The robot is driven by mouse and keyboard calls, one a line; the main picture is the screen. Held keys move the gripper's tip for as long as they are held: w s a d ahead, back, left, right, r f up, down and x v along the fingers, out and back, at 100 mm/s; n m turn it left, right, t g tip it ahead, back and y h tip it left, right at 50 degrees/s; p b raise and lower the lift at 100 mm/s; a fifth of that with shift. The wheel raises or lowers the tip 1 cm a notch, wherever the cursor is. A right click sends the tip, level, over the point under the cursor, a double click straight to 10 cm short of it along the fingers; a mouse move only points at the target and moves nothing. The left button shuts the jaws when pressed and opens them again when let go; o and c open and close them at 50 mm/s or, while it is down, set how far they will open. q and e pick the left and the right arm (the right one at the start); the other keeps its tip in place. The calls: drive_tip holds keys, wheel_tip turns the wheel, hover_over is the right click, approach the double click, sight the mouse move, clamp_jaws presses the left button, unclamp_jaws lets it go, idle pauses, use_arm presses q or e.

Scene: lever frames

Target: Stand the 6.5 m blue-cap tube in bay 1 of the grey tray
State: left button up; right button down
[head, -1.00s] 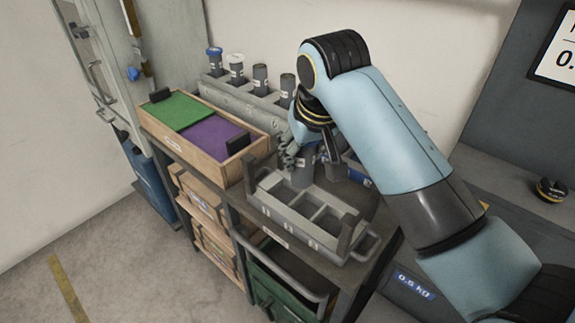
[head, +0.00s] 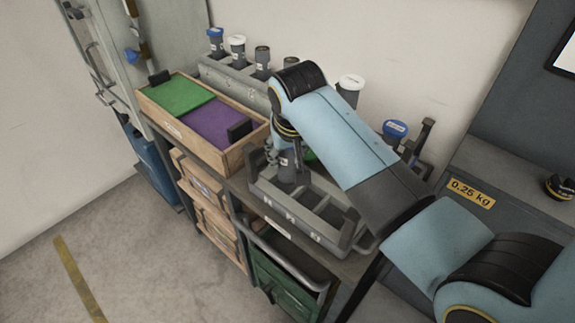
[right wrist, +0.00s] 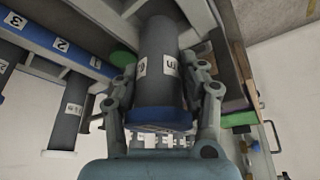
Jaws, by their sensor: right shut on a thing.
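My right gripper (head: 284,146) is shut on a dark grey tube (head: 287,168) and points down over the left end of the grey tray (head: 283,212). In the right wrist view the tube (right wrist: 160,60) sits between the fingers (right wrist: 162,100), with its blue cap (right wrist: 158,116) near the palm. Its label is too small to read fully. The tube looks upright, its lower end at the tray's left-end bay; I cannot tell whether it touches the floor. The bays to its right look empty. My left gripper is not in view.
A wooden box (head: 198,148) with green and purple panels stands left of the tray. Behind is a grey rack (head: 225,78) with several tubes. A white-capped tube (head: 350,88) and a blue-capped one (head: 395,131) stand right of my arm.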

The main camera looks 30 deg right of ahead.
sight(287, 166)
drive_tip(key=shift+f, duration=2)
drive_tip(key=c, duration=0.6)
unclamp_jaws()
drive_tip(key=shift+c, duration=0.2)
drive_tip(key=p+v, duration=0.1)
drive_tip(key=v, duration=1.1)
